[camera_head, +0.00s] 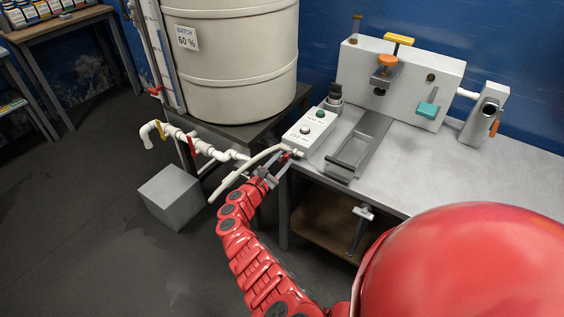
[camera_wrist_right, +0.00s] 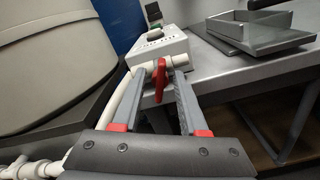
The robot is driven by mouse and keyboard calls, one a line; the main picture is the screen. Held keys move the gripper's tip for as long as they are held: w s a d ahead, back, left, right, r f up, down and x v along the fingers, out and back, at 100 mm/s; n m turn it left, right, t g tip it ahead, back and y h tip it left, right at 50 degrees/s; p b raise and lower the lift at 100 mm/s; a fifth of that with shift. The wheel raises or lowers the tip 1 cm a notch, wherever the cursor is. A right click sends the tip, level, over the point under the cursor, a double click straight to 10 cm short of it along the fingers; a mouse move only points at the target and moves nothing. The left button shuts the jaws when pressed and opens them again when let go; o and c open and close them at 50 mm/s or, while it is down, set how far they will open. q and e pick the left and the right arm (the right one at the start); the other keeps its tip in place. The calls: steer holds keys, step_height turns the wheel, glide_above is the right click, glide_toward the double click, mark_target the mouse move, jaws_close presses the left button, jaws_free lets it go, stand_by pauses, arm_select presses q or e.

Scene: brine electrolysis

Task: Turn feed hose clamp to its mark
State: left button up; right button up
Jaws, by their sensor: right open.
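A small red clamp or lever (camera_wrist_right: 160,79) sits on a white fitting at the near end of the control box in the right wrist view. It also shows in the head view (camera_head: 286,155), small, beside the bench corner. I cannot make out a mark on it. My right gripper (camera_head: 275,167) is open, and its two grey fingers lie on either side of the red lever in the wrist view. I cannot tell whether they touch it. A white hose (camera_head: 236,177) curves from the fitting down to the left, beside my gripper. My left gripper is not in view.
The white control box (camera_head: 309,129) with green and dark buttons stands on the steel bench (camera_head: 450,165). A large tank (camera_head: 235,75) stands behind left, with white pipework (camera_head: 190,139) below. A grey block (camera_head: 175,196) is on the floor. Open floor lies left.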

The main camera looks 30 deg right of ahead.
jaws_close()
